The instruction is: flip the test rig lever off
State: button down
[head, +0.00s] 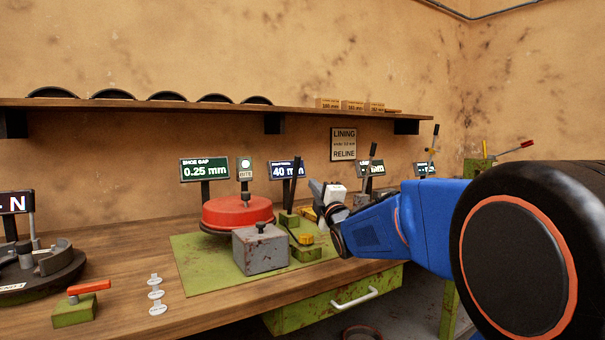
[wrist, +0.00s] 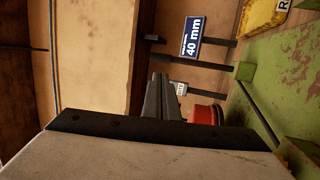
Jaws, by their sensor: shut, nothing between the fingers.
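My gripper (head: 318,188) is at the end of the blue arm, above the right part of the bench. It is shut and empty; its dark fingers also show in the wrist view (wrist: 160,92). A green stand with an upright dark lever (head: 295,183) is just left of the gripper. A low red handle (head: 89,287) sits on a green block at front left. I cannot tell which is the test rig lever.
A red drum (head: 237,211) and a grey block (head: 260,252) stand on a green mat (head: 205,275). Signs stand behind, including a 40 mm sign (wrist: 191,37). A shelf (head: 200,105) runs along the wall. The bench front has some free room.

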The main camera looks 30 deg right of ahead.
aim_at(297, 164)
jog(key=x, duration=1.4)
jog(key=shift+w+a+r+g, duration=0.1)
jog(key=shift+w+r+g, duration=0.3)
jog(key=shift+w, duration=0.2)
jog(key=a+x, duration=0.2)
jog(key=x, duration=0.9)
jog(key=shift+w+a+g, duration=0.2)
jog(key=shift+w+g, duration=0.1)
jog(key=shift+w, duration=0.25)
jog(key=shift+w+y, duration=0.1)
jog(key=shift+y, duration=0.2)
